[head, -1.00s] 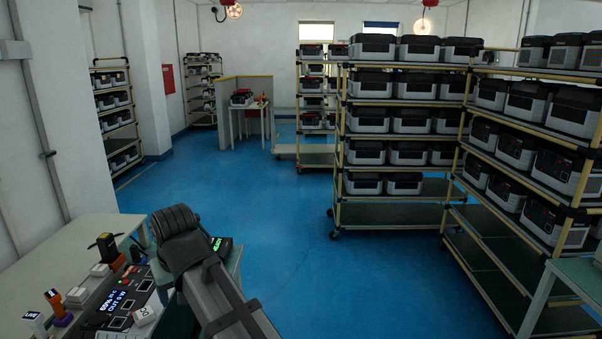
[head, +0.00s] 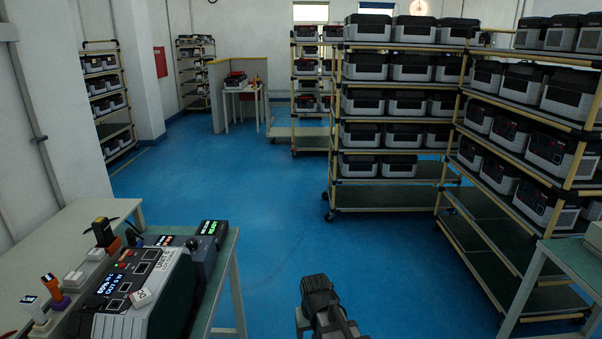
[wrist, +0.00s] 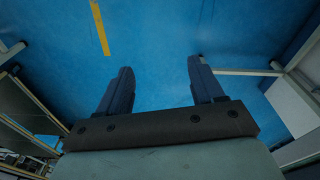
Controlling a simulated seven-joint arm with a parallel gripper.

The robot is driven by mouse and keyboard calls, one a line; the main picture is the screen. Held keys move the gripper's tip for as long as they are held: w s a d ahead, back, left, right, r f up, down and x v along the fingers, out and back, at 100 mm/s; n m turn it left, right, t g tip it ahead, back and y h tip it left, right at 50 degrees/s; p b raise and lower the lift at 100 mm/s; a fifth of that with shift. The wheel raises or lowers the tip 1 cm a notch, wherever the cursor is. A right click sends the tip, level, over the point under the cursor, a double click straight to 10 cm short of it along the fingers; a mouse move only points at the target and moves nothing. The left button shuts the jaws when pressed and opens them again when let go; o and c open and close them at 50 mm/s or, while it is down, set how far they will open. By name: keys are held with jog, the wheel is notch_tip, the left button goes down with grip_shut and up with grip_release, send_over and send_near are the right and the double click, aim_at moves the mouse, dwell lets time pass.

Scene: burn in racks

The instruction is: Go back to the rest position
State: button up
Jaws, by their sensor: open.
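My gripper shows in the wrist view (wrist: 159,85) with its two dark fingers apart and nothing between them. It hangs over the blue floor (wrist: 150,40), clear of any object.
A table (head: 230,290) at the left holds a power unit (head: 140,290) with a lit display and several small items. Racks (head: 390,182) loaded with power units stand at centre and right. Another table (head: 575,270) is at the right edge. The central floor is clear.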

jog(key=s+d+f+m+g, duration=0.1)
jog(key=s+d+f, duration=0.2)
jog(key=d+f, duration=0.35)
jog(key=s+d+f+m, duration=0.2)
jog(key=s+d+f, duration=0.2)
jog(key=d+f, duration=0.3)
jog(key=s+f+g, duration=0.3)
jog(key=s+f, duration=0.6)
jog(key=s, duration=0.5)
jog(key=s+f+g, duration=0.3)
jog(key=s+f, duration=0.6)
jog(key=s, duration=0.5)
jog(key=shift+s+d+f+g, duration=0.2)
jog(key=shift+s+f+g, duration=0.2)
